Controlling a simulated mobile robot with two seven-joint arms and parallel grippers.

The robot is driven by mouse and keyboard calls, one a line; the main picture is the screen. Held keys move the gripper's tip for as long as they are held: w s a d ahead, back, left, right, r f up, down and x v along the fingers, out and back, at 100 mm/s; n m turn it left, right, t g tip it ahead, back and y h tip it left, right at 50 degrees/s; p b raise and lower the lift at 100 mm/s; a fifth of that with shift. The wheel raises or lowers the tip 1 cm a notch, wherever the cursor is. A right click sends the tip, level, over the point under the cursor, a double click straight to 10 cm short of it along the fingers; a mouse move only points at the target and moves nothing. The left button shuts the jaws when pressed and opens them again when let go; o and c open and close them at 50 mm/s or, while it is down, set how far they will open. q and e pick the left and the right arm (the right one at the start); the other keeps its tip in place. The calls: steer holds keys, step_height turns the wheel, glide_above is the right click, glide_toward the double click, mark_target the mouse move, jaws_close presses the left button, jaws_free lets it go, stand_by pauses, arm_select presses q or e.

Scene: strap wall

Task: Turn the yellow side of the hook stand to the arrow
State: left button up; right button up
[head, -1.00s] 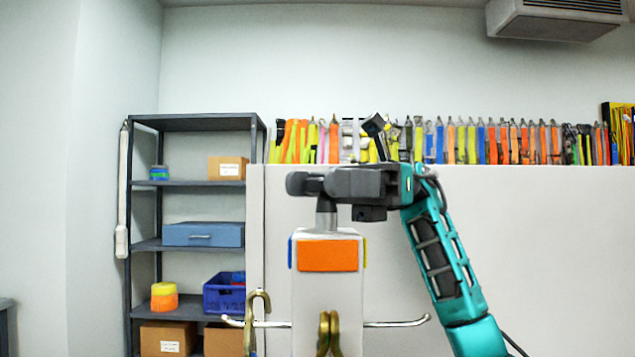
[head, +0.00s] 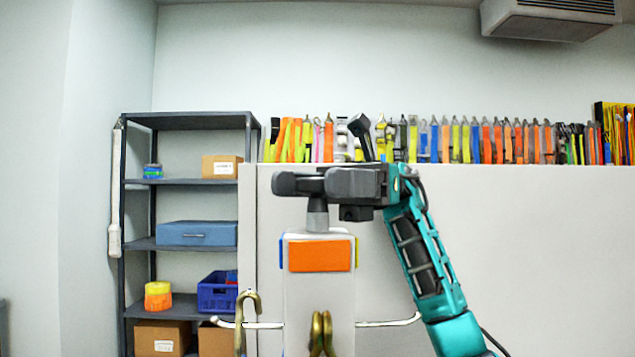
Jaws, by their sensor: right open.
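The hook stand (head: 319,290) is a white upright post with metal hooks at its sides and front. An orange panel (head: 319,255) faces me. A blue edge (head: 282,251) shows on its left side and a thin yellow edge (head: 356,252) on its right side. A grey knob (head: 317,217) tops the post. My right gripper (head: 298,186) is open at the top of the knob; its fingers hide the knob's upper end. Brass carabiners hang on the left hook (head: 238,322) and on the front. No arrow shows. My left gripper is out of view.
A grey shelf unit (head: 189,183) with boxes, a blue crate (head: 217,297) and strap rolls stands at the left. A white partition (head: 500,260) stands behind the stand, with a row of coloured straps above it.

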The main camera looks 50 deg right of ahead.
steer(key=shift+o, duration=0.6)
steer(key=shift+r, duration=0.1)
steer(key=shift+r, duration=0.25)
step_height(320, 180, up, 19)
steer(key=p, duration=0.4)
steer(key=shift+r, duration=0.2)
steer(key=shift+c, duration=0.3)
